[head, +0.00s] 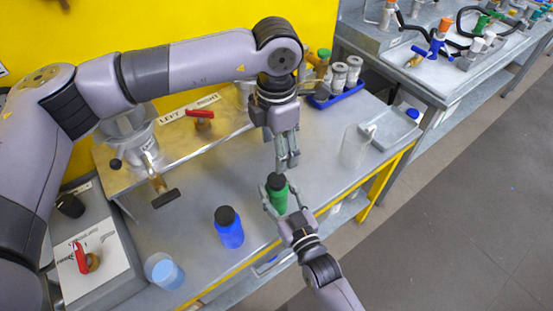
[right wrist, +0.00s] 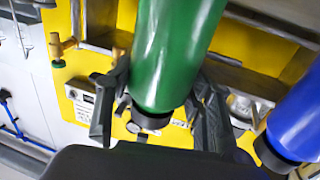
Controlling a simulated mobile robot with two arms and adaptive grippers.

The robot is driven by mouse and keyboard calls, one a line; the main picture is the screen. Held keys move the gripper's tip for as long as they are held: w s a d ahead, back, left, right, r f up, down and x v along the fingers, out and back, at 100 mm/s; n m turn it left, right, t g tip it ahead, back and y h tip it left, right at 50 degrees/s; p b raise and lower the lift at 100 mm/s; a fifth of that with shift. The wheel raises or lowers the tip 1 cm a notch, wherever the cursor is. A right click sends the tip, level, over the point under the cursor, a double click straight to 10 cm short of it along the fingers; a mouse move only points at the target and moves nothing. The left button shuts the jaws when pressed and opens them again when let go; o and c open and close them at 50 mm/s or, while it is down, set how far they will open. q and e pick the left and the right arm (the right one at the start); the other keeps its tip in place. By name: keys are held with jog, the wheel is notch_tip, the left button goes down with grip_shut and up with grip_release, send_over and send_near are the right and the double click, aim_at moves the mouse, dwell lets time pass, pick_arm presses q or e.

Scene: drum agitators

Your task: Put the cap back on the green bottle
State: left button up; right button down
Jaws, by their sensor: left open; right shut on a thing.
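The green bottle (head: 278,201) stands upright near the bench's front edge. It fills the middle of the right wrist view (right wrist: 172,55), upside down there. A black cap (head: 276,182) sits at its top; I cannot tell whether it is screwed tight. In the right wrist view, the black end (right wrist: 150,120) shows below the green body. My right gripper (head: 281,210) is shut on the bottle's body, with one dark finger on each side. My left gripper (head: 287,166) is open and empty, pointing down just above and slightly right of the cap.
A blue bottle (head: 229,233) with a black cap stands to the left. A cup of blue liquid (head: 166,273) is at the front left. A clear beaker (head: 354,147) and grey tray (head: 393,131) stand right.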

pick_arm(q)
jog(key=shift+r, duration=0.65)
pick_arm(e)
jog(key=c, duration=0.7)
grip_release()
jog(key=v, duration=1.2)
